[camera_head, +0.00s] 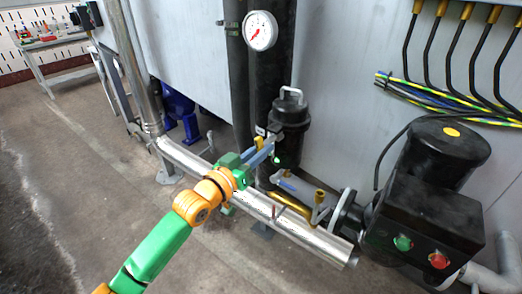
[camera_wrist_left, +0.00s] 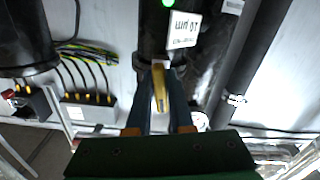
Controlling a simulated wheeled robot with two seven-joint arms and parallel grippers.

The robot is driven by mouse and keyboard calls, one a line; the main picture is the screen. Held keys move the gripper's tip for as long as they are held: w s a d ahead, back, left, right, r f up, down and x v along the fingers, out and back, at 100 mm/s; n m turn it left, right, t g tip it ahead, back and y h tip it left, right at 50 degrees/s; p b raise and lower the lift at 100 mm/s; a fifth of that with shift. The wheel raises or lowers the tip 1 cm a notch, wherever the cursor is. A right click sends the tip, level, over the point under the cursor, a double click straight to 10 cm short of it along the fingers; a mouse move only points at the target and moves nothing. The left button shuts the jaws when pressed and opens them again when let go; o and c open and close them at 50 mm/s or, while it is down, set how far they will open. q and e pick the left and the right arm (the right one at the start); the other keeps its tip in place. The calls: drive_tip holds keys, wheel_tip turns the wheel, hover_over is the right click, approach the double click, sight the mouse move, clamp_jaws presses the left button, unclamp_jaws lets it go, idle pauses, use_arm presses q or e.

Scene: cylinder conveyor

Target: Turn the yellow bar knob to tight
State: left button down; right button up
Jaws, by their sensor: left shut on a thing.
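The yellow bar knob (camera_wrist_left: 160,88) shows in the left wrist view, standing between the two dark fingers of my left gripper (camera_wrist_left: 161,74). The fingers are shut on it. In the head view my green left gripper (camera_head: 268,152) reaches up to the black canister (camera_head: 288,133) on the pipework, and its fingers hide most of the knob. A white label (camera_wrist_left: 185,27) with dark print is beside the knob in the wrist view; I cannot read it surely. A green light (camera_wrist_left: 169,2) shows at the top edge. My right gripper is not in view.
A silver pipe (camera_head: 296,228) runs below my gripper. A pressure gauge (camera_head: 260,31) is above. A black motor box (camera_head: 424,226) with green and red buttons stands at the right. The floor at left is clear.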

use_arm(q)
drive_tip(key=shift+m, duration=0.6)
drive_tip(key=c, duration=0.8)
unclamp_jaws()
drive_tip(key=shift+c, duration=0.2)
drive_tip(key=v, duration=0.7)
